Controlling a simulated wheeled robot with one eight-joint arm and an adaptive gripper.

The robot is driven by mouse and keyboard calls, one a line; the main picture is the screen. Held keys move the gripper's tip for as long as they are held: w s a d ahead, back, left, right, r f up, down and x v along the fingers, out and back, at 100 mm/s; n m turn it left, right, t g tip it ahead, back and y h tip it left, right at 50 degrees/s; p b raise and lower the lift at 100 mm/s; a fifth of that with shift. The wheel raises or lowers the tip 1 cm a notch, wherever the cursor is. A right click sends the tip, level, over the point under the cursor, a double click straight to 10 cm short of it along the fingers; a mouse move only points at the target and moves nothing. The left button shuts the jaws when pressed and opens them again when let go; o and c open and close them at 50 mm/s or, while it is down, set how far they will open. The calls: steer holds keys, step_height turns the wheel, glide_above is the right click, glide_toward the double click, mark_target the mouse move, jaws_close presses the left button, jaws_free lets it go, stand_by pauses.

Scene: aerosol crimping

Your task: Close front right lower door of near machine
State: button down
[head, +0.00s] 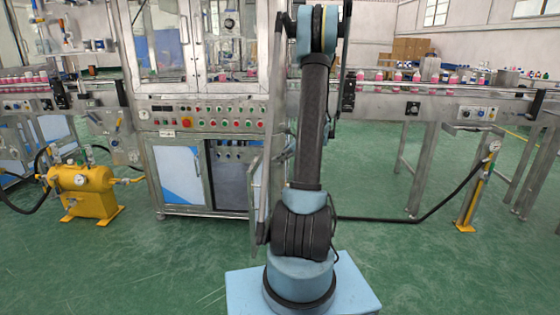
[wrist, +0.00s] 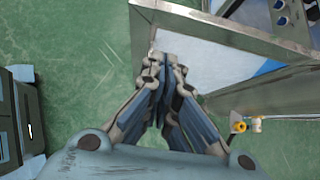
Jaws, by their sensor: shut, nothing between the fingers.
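The near machine (head: 200,110) stands ahead of me in the head view. Its front right lower door (head: 254,185) stands open, swung out toward me, with its outer part hidden behind my arm. The open compartment (head: 230,185) shows to the left of the door. In the wrist view a metal-framed door panel (wrist: 205,55), white with some blue, lies just beyond my gripper. My gripper (wrist: 163,62) is shut and empty, its tips close to the left end of that panel. I cannot tell whether they touch. In the head view my arm hides the gripper.
The left lower door (head: 180,175) of the machine is closed. A yellow tank (head: 85,190) with hoses stands on the floor at left. A conveyor with bottles (head: 440,90) runs to the right. A black hose (head: 400,218) lies on the green floor, which has free room in front.

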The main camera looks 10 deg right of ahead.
mark_target(254, 173)
steer(key=shift+w+a+f, duration=0.6)
steer(key=shift+a+f, duration=0.15)
steer(key=shift+a, duration=0.55)
steer(key=shift+w+a+f, duration=0.55)
steer(key=shift+a+f, duration=0.15)
steer(key=shift+a, duration=0.6)
steer(key=shift+w+a+f, duration=0.6)
steer(key=shift+a+f, duration=0.15)
steer(key=shift+a, duration=0.55)
steer(key=shift+a, duration=0.1)
